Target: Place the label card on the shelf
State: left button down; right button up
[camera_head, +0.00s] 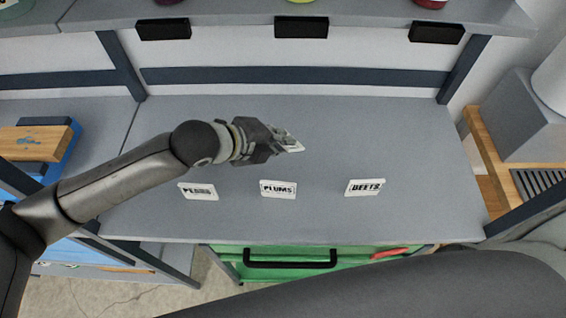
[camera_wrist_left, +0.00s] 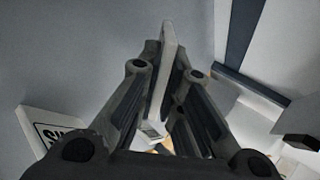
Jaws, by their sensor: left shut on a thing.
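My left gripper (camera_head: 284,141) is shut on a white label card (camera_head: 295,148) and holds it over the worktop, behind the lying cards. In the left wrist view the held card (camera_wrist_left: 168,48) is seen nearly edge-on between the fingers (camera_wrist_left: 166,75); its print cannot be read. Three white cards lie on the worktop: one with blurred print (camera_head: 198,191), a PLUMS card (camera_head: 278,188) and a BEETS card (camera_head: 365,187). The raised shelf (camera_head: 230,14) runs along the back, with black holders at left (camera_head: 163,28), middle (camera_head: 301,26) and right (camera_head: 436,31) on its front edge. My right gripper is out of view.
Bases of several coloured containers stand on the shelf, cut off by the top edge. The grey worktop (camera_head: 400,130) is otherwise clear. A wooden block (camera_head: 38,142) lies on a blue thing at left. A green drawer (camera_head: 290,268) is below, and a grey box (camera_head: 520,118) stands at right.

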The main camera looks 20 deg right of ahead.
pick_arm(q)
notch_tip(320, 180, down, 4)
jog(key=shift+b, duration=1)
jog(key=shift+f, duration=0.1)
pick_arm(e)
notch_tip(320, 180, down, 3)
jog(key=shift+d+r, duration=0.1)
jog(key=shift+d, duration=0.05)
pick_arm(q)
jog(key=c, duration=1.7)
grip_release()
jog(key=shift+c, duration=0.2)
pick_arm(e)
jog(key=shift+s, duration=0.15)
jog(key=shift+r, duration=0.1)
pick_arm(q)
jog(key=shift+s+a+r+p, duration=0.1)
jog(key=shift+a+r+p, duration=0.15)
jog(key=shift+r+p, duration=0.2)
jog(key=p+v, duration=0.5)
jog(key=v, duration=0.1)
jog(key=shift+s+a+r+p, duration=0.3)
jog(key=shift+a+p, duration=0.1)
jog(key=shift+p, duration=0.1)
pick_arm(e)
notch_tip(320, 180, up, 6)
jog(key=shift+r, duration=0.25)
